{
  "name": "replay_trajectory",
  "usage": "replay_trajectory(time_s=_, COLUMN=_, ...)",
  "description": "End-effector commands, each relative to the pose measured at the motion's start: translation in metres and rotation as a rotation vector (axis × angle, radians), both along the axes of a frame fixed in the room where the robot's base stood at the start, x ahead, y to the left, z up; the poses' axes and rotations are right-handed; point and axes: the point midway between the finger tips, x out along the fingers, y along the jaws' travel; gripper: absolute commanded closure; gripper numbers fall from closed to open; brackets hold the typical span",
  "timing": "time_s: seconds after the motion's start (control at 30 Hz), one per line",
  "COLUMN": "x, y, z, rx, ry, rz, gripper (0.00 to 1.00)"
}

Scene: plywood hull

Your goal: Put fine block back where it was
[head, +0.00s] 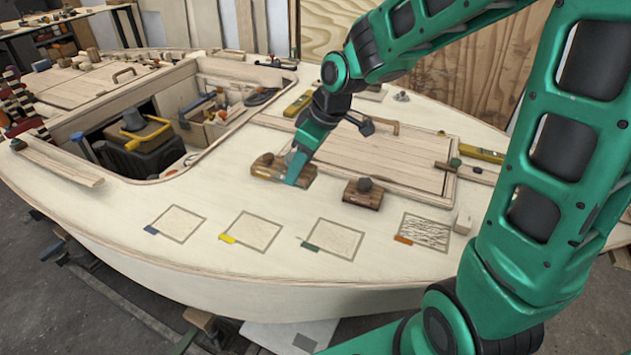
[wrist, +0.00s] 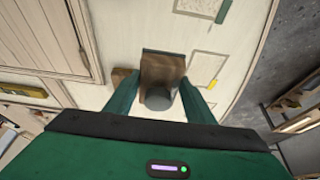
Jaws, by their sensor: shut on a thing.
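My gripper (head: 293,178) is low over the deck, left of the hatch panel. It is shut on a brown wooden block with a round grey knob, taken to be the fine block (wrist: 165,70); the wrist view shows it between the green fingers. I cannot tell whether it touches the deck. A brown wooden piece (head: 267,166) shows beside the gripper and partly behind the left finger in the wrist view (wrist: 121,77). Another dark-knobbed wooden block (head: 367,197) stands on the deck to the right. No grade marking is readable.
Outlined patches with blue (head: 179,222), yellow (head: 250,233), green (head: 333,239) and orange (head: 424,232) tabs line the near deck; the orange one has a rough pattern. The open cockpit with a toolbox (head: 148,150) lies left. A mallet (head: 372,124) lies behind.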

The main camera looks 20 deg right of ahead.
Motion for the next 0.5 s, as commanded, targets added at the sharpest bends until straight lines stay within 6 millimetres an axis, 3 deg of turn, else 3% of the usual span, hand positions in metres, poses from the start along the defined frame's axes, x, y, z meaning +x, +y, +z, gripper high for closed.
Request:
replay_trajectory(time_s=0.3, x=0.037, y=-0.053, z=-0.039, rx=0.0, ry=0.004, rz=-0.007, gripper=0.75)
replay_trajectory(time_s=0.5, x=0.053, y=-0.076, z=-0.056, rx=0.0, ry=0.002, rz=-0.006, gripper=0.75)
